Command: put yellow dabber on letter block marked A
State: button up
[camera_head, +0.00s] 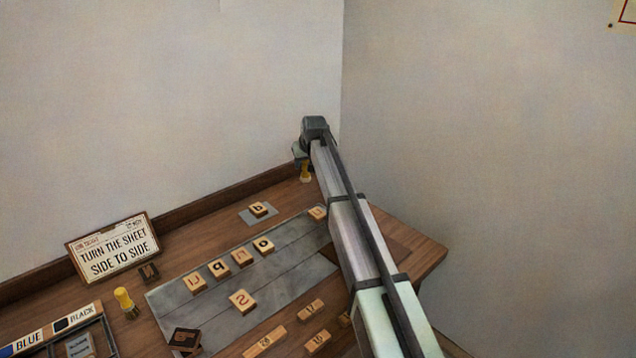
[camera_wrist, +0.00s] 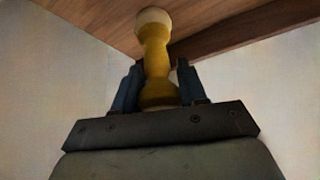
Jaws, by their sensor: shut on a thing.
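My gripper (camera_head: 304,160) is at the back right of the table, near the wall corner. It is shut on a yellow dabber (camera_head: 306,173), whose lower end shows beneath it. In the wrist view the dabber (camera_wrist: 156,60) stands between the two dark fingers of my gripper (camera_wrist: 160,85), its pale end toward the wooden table. I cannot tell whether that end touches the table. Several wooden letter blocks lie about; one (camera_head: 258,209) sits alone on a small grey plate. The letters look mirrored, and I cannot make out an A for certain.
A second yellow dabber (camera_head: 124,301) stands at the left. A grey slab (camera_head: 290,285) carries a row of blocks. A sign (camera_head: 113,246) leans at the back left; a tray marked blue and black (camera_head: 50,333) is at front left. My arm hides the table's right part.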

jog(key=d+r+m+h, duration=0.1)
jog(key=d+r, duration=0.1)
jog(key=d, duration=0.6)
jog(key=d+r+m, duration=0.1)
jog(key=d+r, duration=0.2)
jog(key=d, duration=0.4)
jog(key=s+f, duration=0.1)
jog(key=f, duration=0.2)
jog(key=s+f, duration=0.1)
jog(key=f, duration=0.3)
jog(key=s+d+f, duration=0.1)
jog(key=f, duration=0.2)
jog(key=shift+d+f, duration=0.1)
jog(key=shift+f, duration=0.3)
jog(key=shift+f, duration=0.1)
jog(key=o, duration=1.1)
jog(key=v, duration=1.2)
jog(key=shift+s, duration=0.1)
